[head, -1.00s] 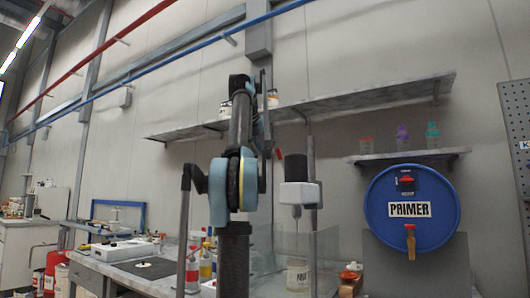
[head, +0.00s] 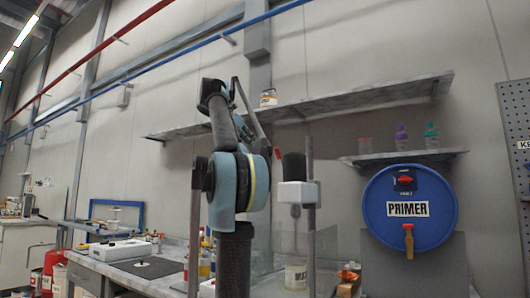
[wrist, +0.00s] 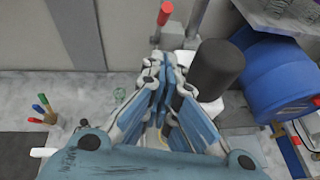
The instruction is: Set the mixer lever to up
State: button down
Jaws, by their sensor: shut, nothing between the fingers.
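The mixer has a black motor (head: 294,167) on a white body (head: 297,194), carried on a grey post, with a shaft running down towards a labelled pot (head: 296,277). A red tip (head: 277,152), which looks like the lever's, shows just left of the motor; the rest of the lever is hard to make out there. In the wrist view the red-tipped grey lever (wrist: 165,14) stands at top centre, left of the black motor (wrist: 217,65). My gripper (wrist: 164,62) is shut and empty, its fingertips short of the red tip in the picture. In the head view the gripper is not clear.
A blue primer drum (head: 408,208) with a tap stands right of the mixer. A wall shelf (head: 350,101) runs above, and a smaller shelf (head: 405,157) holds bottles. Clear panels stand around the pot. Coloured-tipped tools (wrist: 45,112) show at left in the wrist view.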

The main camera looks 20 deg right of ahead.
jog(key=d+r+x, duration=0.1)
jog(key=r+x, duration=0.1)
jog(key=x, duration=1)
jog(key=shift+w+d, duration=0.3)
jog(key=shift+r, duration=0.15)
jog(key=shift+w+d+r, duration=0.6)
jog(key=shift+d+r, duration=0.3)
jog(key=shift+d, duration=0.05)
jog(key=shift+w+d+r, duration=0.6)
jog(key=shift+d+r, duration=0.25)
jog(key=shift+d, duration=0.1)
jog(key=shift+a, duration=0.1)
